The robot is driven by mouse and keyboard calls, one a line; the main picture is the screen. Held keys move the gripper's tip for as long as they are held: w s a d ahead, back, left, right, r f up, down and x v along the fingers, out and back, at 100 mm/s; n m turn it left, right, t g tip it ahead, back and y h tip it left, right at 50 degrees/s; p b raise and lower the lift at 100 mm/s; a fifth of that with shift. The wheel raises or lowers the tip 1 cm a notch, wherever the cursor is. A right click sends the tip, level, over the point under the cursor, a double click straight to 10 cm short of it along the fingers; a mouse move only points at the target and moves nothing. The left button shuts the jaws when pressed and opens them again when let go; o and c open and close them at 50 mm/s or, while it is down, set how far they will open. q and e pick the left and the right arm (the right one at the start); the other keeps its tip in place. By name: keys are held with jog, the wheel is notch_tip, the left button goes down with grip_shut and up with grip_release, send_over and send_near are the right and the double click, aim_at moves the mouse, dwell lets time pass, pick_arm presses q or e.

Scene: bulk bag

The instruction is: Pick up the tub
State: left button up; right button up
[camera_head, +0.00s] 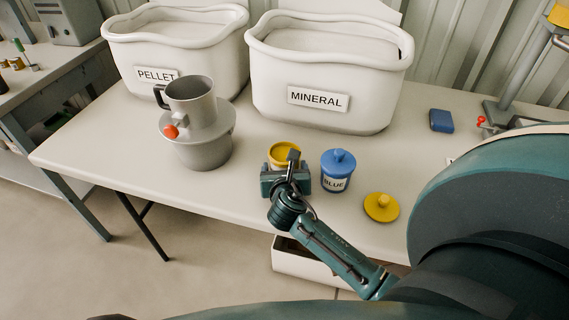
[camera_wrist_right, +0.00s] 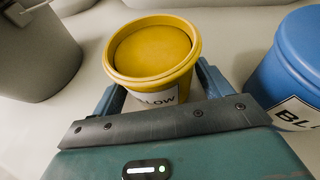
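The yellow tub (camera_head: 284,152) stands near the front edge of the table with its lid off, and its inside looks yellow. In the right wrist view the yellow tub (camera_wrist_right: 155,65) shows a white label ending in "LOW". My right gripper (camera_head: 287,178) is at the tub, coming from the front. In the right wrist view my right gripper (camera_wrist_right: 162,95) has one finger on each side of the tub, below its rim. I cannot tell whether the fingers press on it or leave a small gap. My left gripper is not in view.
A lidded blue tub (camera_head: 337,172) stands close to the right, and a yellow lid (camera_head: 382,207) lies further right. A grey vessel (camera_head: 205,152) with a cup stands left. White bins marked PELLET (camera_head: 190,55) and MINERAL (camera_head: 345,115) stand behind. An open drawer or box (camera_head: 295,266) shows below the front edge.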

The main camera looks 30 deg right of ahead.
jog(key=c, duration=1)
